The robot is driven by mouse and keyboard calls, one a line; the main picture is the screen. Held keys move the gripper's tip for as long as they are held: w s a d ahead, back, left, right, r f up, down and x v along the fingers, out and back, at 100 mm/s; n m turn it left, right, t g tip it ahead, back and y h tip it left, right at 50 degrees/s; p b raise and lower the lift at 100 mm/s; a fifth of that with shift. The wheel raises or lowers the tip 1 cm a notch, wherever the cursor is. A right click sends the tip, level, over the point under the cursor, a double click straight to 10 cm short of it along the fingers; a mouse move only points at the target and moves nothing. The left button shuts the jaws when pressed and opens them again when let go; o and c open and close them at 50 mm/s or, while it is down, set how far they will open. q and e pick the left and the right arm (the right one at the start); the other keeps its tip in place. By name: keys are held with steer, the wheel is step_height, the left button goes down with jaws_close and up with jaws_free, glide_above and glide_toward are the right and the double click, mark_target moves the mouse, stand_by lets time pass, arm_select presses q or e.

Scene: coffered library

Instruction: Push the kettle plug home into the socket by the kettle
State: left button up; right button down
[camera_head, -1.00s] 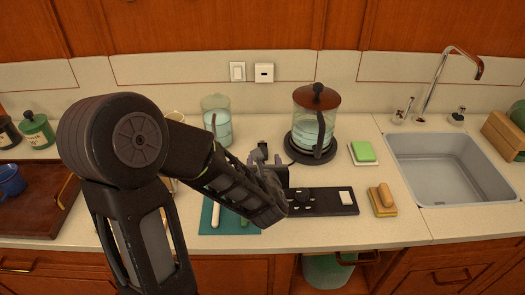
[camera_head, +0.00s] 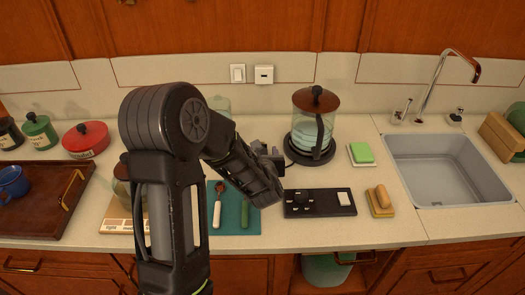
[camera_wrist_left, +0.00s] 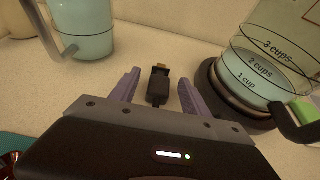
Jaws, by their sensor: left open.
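The kettle (camera_head: 314,122) is glass with a brown lid and stands on a dark round base; its lower part shows in the wrist view (camera_wrist_left: 272,72). The white socket (camera_head: 264,74) is on the backsplash, left of the kettle, beside a switch. The black kettle plug (camera_wrist_left: 157,90), with brass-coloured pins, is above or on the counter between the two fingers of my left gripper (camera_wrist_left: 160,77). The fingers are apart, with a gap on each side of the plug. In the head view my left gripper (camera_head: 267,151) largely hides the plug. My right gripper is not in view.
A glass jug (camera_wrist_left: 82,28) stands left of the gripper. The sink (camera_head: 450,170) is at right. The counter between gripper and backsplash is fairly clear.

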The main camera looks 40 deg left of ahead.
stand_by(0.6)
arm_select(q)
jaws_close()
stand_by(0.4)
